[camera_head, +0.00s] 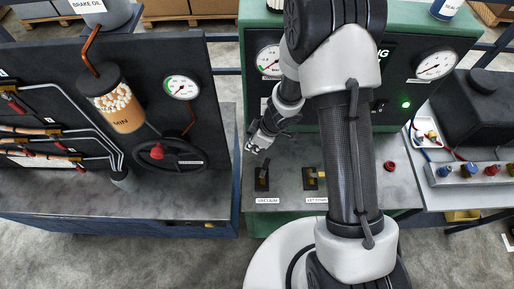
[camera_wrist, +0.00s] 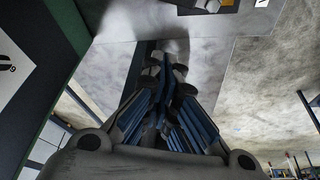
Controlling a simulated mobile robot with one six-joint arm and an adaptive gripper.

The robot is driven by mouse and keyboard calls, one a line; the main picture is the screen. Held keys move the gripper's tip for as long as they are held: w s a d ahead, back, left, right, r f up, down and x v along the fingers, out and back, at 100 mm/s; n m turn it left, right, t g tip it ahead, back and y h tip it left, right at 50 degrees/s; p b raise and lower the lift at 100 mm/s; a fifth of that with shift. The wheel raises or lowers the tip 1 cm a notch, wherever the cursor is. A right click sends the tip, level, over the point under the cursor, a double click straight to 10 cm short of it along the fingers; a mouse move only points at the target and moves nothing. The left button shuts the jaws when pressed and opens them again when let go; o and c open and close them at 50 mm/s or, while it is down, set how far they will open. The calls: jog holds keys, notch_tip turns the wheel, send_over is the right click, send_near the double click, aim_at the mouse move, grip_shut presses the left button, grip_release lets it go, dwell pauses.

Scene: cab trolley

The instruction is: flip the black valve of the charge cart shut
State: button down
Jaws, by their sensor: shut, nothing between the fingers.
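A black valve (camera_head: 262,179) stands on the grey top of the green cart (camera_head: 300,190), above a label that seems to read VACUUM. My gripper (camera_head: 254,142) is just behind and above it in the head view, shut and empty, apart from the valve. In the wrist view my gripper's fingers (camera_wrist: 166,68) are together over the grey surface. The black valve is not clear in the wrist view. A yellow-marked valve (camera_head: 311,178) stands to its right, partly beside my arm.
A red button (camera_head: 390,166) is right of my arm. A manifold (camera_head: 470,173) stands far right.

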aim_at(265, 168)
jog(key=b+x, duration=0.4)
jog(key=x, duration=0.4)
jog(key=shift+f, duration=0.1)
jog(key=d, duration=0.2)
jog(key=s+d+b, duration=0.1)
jog(key=shift+s+d+r, duration=0.15)
jog(key=shift+d+r, duration=0.2)
jog(key=shift+r, duration=0.05)
jog(key=shift+s+d, duration=0.1)
jog(key=shift+d, duration=0.05)
